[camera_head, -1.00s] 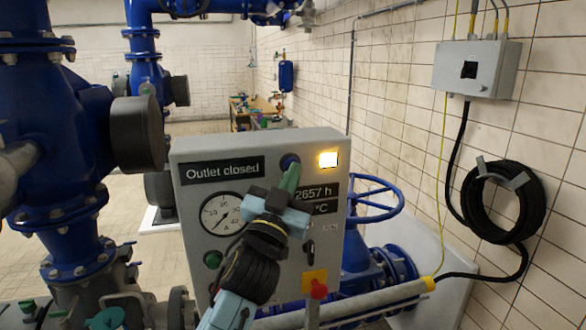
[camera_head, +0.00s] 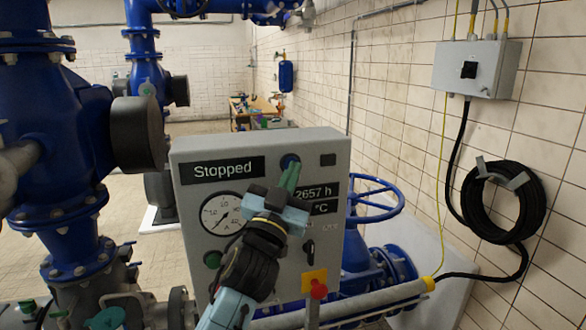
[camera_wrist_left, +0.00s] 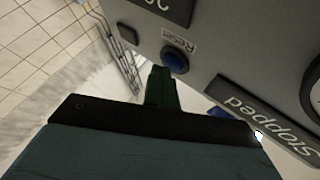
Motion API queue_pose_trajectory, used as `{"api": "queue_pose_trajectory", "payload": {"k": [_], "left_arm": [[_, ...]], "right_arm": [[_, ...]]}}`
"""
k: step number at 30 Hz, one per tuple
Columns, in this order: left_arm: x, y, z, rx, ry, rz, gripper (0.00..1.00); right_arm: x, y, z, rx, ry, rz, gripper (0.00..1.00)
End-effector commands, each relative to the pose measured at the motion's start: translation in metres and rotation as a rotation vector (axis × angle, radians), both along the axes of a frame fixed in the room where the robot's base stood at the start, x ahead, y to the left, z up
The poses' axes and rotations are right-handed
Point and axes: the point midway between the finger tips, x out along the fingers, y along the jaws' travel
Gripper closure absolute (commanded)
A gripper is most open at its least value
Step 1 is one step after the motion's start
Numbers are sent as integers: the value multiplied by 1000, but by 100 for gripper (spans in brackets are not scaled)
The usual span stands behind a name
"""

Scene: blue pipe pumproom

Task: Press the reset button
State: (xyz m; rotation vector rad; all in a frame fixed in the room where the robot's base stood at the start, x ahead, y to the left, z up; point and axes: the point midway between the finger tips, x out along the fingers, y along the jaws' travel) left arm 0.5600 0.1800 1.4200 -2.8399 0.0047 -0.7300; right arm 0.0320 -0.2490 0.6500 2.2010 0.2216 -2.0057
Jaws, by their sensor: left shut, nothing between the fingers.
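The blue reset button (camera_head: 289,161) is at the top of the grey control panel (camera_head: 186,273). The wrist view shows the button (camera_wrist_left: 175,60) with its "Reset" label (camera_wrist_left: 179,41). My left gripper (camera_head: 289,176) is shut and empty, its green fingers pointing up at the button. In the wrist view its fingertips (camera_wrist_left: 161,78) are right beside the button; I cannot tell whether they touch. The display (camera_head: 223,170) reads "Stopped", and the square lamp (camera_head: 328,160) is dark. My right gripper is not in view.
A pressure gauge (camera_head: 222,213), a green button (camera_head: 212,259) and a red button on a yellow plate (camera_head: 318,289) are on the panel. A blue handwheel (camera_head: 372,207) stands to the right. Large blue pipework (camera_head: 60,130) fills the left.

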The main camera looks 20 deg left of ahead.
Motion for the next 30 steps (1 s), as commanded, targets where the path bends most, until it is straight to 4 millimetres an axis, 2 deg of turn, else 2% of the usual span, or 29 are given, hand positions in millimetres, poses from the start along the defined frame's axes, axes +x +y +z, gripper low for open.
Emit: {"api": "queue_pose_trajectory", "payload": {"k": [12,30], "left_arm": [[3,3,-1,-1,3,1,100],[-7,-4,-1,-2,3,1,100]], "right_arm": [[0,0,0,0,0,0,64],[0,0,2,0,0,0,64]]}}
